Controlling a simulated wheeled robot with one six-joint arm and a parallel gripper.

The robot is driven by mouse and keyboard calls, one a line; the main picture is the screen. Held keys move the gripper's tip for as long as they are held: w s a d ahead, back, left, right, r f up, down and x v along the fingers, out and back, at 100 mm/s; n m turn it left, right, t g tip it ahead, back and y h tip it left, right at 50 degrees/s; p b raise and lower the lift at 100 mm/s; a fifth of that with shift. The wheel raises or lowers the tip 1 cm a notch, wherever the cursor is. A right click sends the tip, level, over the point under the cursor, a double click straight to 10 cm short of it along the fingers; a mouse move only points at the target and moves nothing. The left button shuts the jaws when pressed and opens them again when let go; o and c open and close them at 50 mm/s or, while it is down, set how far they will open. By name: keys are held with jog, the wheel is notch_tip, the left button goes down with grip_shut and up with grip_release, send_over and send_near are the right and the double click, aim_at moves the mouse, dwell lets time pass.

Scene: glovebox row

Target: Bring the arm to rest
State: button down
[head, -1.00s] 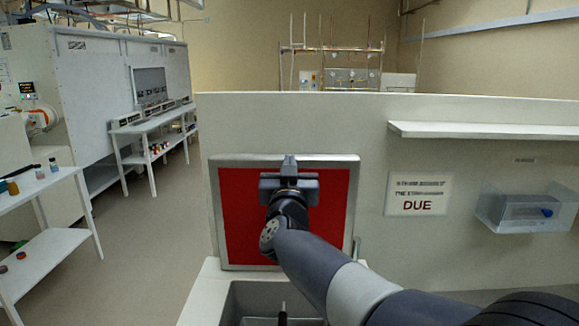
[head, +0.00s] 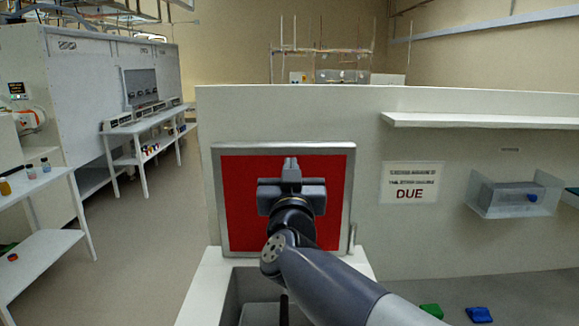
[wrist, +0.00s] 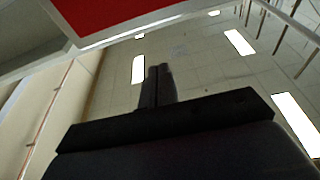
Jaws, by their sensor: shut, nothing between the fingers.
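My gripper (head: 291,165) is in front of a red panel (head: 240,200) with a grey frame in the head view. Its two fingers are together and point upward, with nothing between them. In the wrist view the closed fingers (wrist: 157,84) stand against the ceiling, and part of the red panel (wrist: 100,12) shows at the top left. My arm reaches up from the lower right of the head view. I cannot tell how far the gripper is from the panel.
A grey basin (head: 245,285) lies below the panel. A white shelf (head: 480,122), a DUE sign (head: 411,183) and a clear bin (head: 500,200) are on the wall to the right. Green (head: 432,311) and blue (head: 479,314) items lie at the lower right. Floor (head: 150,240) is open at left.

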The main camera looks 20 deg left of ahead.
jog(key=v, duration=0.3)
jog(key=shift+s+r, duration=0.2)
jog(key=shift+r, duration=0.1)
jog(key=shift+w, duration=0.1)
